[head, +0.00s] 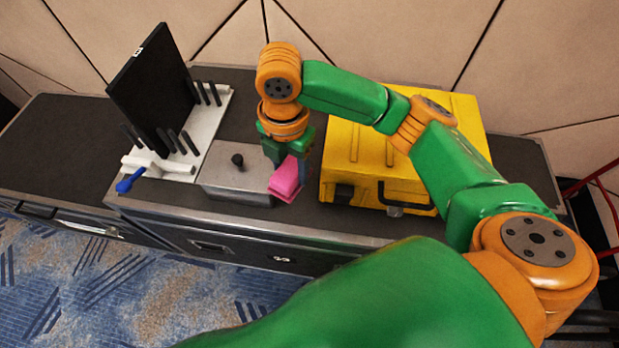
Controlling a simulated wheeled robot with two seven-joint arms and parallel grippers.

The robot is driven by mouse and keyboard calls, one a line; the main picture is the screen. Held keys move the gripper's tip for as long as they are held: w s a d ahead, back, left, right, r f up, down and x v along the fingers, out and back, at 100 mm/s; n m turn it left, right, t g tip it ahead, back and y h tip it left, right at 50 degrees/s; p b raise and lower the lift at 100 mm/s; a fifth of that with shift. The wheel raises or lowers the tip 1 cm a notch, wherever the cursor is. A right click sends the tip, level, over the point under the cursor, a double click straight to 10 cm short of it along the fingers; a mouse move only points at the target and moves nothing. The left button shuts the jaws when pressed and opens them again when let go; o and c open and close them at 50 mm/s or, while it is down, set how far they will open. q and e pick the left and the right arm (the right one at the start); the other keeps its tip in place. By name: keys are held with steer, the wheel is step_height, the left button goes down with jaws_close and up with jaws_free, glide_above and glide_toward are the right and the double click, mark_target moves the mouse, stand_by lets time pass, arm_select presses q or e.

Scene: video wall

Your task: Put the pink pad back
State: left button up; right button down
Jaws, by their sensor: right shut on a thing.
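The pink pad (287,180) is held in my right gripper (287,160), which points down from the green and orange arm. The gripper is shut on the pad's upper part. The pad hangs tilted at the right end of a grey metal box (232,180) with a black knob on its lid. I cannot tell whether the pad touches the box or the cabinet top. My left gripper is not in view.
A yellow case (455,130) stands close to the right of the gripper. At the left, a white rack (205,130) with black pegs holds an upright black panel (152,88); a blue-handled tool (130,180) lies at its front. The dark cabinet top (70,140) is clear at far left.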

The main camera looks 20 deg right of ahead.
step_height(320, 180, down, 15)
steer(key=shift+w+a+r+b, duration=0.15)
steer(key=shift+b, duration=0.3)
steer(key=c, duration=0.5)
jaws_free()
step_height(320, 180, up, 12)
steer(key=shift+r+p, duration=0.1)
steer(key=shift+p, duration=0.3)
